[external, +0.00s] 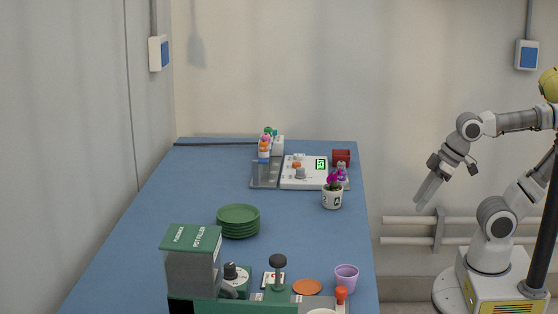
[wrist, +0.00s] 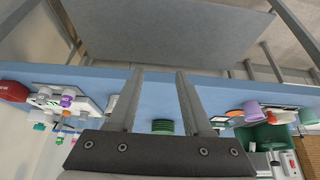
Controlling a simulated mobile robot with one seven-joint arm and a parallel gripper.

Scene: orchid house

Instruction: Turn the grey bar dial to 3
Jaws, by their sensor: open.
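A white panel (external: 289,182) lies flat near the far right end of the blue table. On it is a grey dial (external: 300,173), with an orange knob (external: 297,164) behind it and a small green display (external: 320,164) to the right. The dial's bar direction and its numbers are too small to read. My gripper (external: 428,194) is open and empty, off the table's right side and well apart from the panel.
Stacked green plates (external: 238,221) sit mid-table. A green potting machine (external: 191,259) stands nearer.

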